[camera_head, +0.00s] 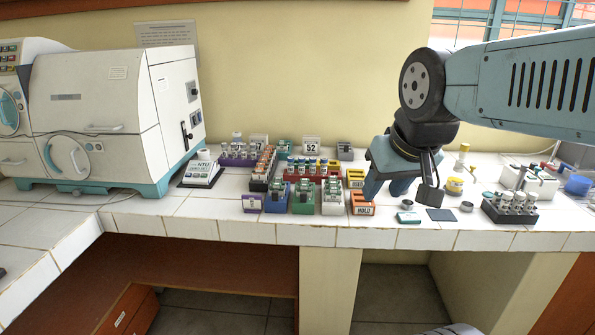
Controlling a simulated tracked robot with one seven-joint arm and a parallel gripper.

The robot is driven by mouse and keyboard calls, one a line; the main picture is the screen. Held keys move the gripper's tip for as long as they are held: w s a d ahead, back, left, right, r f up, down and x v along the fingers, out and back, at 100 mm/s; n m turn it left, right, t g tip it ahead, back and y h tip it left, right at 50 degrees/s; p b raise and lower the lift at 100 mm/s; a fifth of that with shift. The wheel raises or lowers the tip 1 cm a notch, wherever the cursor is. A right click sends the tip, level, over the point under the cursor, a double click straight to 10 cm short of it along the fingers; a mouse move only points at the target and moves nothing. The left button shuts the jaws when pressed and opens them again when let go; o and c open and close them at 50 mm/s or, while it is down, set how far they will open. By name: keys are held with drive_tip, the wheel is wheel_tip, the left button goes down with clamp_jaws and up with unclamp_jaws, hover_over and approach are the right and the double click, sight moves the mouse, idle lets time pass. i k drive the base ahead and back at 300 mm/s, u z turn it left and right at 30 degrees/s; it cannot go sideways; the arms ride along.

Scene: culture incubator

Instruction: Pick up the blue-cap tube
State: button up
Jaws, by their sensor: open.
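Small capped tubes stand in a red rack (303,178) in the middle of the tiled bench. One of them looks like a blue-cap tube (312,163), but it is too small to be sure of the cap colour. My gripper (387,192) is to the right of this rack, above the bench, with its fingers pointing down. It is open, and nothing shows between its fingers. My gripper hides part of the bench behind it.
Green, purple, white and orange boxes (362,204) line the bench's front. A purple rack (238,159) stands behind. A dark rack of tubes (510,212) is at right, near a yellow-labelled jar (454,186). A large white machine (118,110) fills the left.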

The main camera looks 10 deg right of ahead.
sight(301, 159)
drive_tip(key=k, duration=0.65)
drive_tip(key=u, duration=0.25)
drive_tip(key=i, duration=1.8)
drive_tip(key=z, duration=0.35)
